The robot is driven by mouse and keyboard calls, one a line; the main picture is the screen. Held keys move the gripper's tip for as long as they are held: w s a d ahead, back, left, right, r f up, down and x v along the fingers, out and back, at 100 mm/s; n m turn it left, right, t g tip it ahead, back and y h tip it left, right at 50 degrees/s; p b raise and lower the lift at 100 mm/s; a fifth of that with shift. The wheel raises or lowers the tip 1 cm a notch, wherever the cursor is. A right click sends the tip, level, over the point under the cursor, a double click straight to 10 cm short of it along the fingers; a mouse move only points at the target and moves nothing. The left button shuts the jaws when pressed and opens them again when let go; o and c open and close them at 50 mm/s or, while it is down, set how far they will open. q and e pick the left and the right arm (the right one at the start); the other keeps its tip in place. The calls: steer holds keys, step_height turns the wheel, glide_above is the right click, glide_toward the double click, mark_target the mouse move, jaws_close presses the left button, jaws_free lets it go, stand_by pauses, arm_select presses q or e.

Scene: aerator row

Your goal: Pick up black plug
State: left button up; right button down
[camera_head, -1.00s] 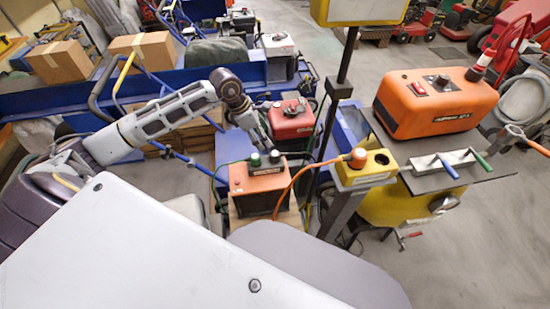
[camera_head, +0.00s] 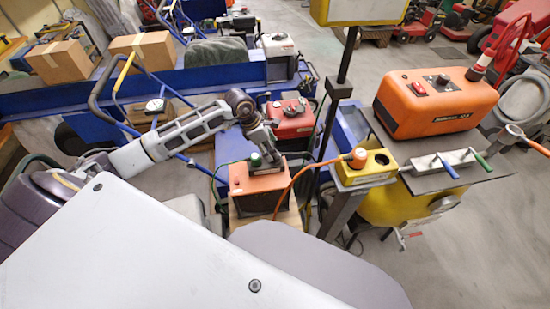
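An orange-red box (camera_head: 262,185) stands low in the middle of the camera_head view. A dark green plug (camera_head: 254,160) with a green cable sits on its top, at the left. My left gripper (camera_head: 271,160) reaches down from above to the top of the box, just right of this green plug. The black plug that showed there a second ago is now hidden behind the gripper. The fingers are small and dark here, and I cannot tell whether they are open or shut on the plug. My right gripper is out of view.
An orange plug (camera_head: 358,154) with an orange cable sits on a yellow box (camera_head: 378,165) to the right. A dark post (camera_head: 341,70) rises to the right of the gripper. Green and orange cables run beside the box.

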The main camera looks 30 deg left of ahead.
arm_select(q)
steer(key=shift+x, duration=2.65)
steer(key=shift+a, duration=0.1)
steer(key=c, duration=1.1)
